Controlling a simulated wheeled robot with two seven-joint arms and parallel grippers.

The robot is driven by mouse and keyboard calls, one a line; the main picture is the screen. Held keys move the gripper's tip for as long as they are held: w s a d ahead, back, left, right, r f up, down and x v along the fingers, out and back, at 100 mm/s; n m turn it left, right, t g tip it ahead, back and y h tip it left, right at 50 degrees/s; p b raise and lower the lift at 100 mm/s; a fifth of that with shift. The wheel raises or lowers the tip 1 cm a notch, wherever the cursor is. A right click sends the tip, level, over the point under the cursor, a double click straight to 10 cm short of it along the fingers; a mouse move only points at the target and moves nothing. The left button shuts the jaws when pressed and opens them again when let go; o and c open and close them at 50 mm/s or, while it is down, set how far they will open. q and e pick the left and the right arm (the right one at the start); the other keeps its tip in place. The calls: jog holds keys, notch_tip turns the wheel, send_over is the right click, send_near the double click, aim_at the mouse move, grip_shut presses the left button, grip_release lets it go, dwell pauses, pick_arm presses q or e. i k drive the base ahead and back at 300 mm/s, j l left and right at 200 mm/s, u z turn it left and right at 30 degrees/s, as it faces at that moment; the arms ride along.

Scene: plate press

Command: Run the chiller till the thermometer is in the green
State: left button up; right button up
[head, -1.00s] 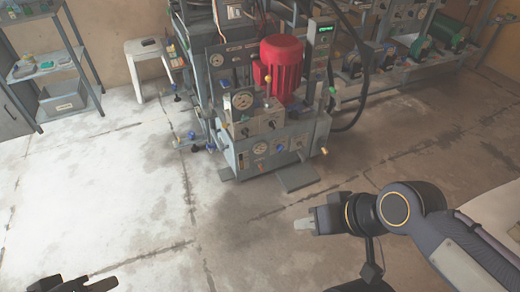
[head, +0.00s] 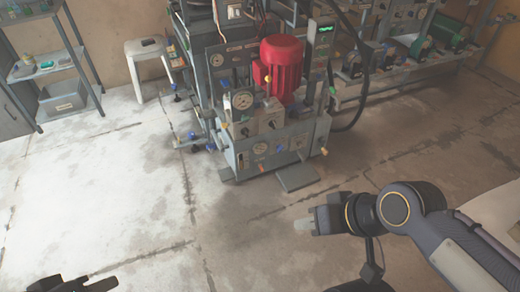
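The machine (head: 262,145) stands on the floor ahead of me, grey, with a red motor (head: 282,68) on top. I cannot read the dials, and cannot tell which one is the thermometer. My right gripper (head: 304,226) is in front of the machine, apart from it and seen side-on; its opening is unclear. My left gripper (head: 84,286) barely shows at the bottom left edge.
A white stool (head: 145,47) stands left of the machine, and a metal shelf (head: 45,68) is at the far left. A bench with green motors (head: 415,48) runs along the back right. A flat plate (head: 297,177) lies at the machine's foot. The floor in front is clear.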

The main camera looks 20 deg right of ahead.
aim_at(280, 148)
jog(key=i+l, duration=0.25)
jog(key=i, duration=0.2)
jog(key=i+l, duration=0.2)
jog(key=i, duration=0.2)
jog(key=i+l, duration=0.25)
jog(key=i, duration=0.2)
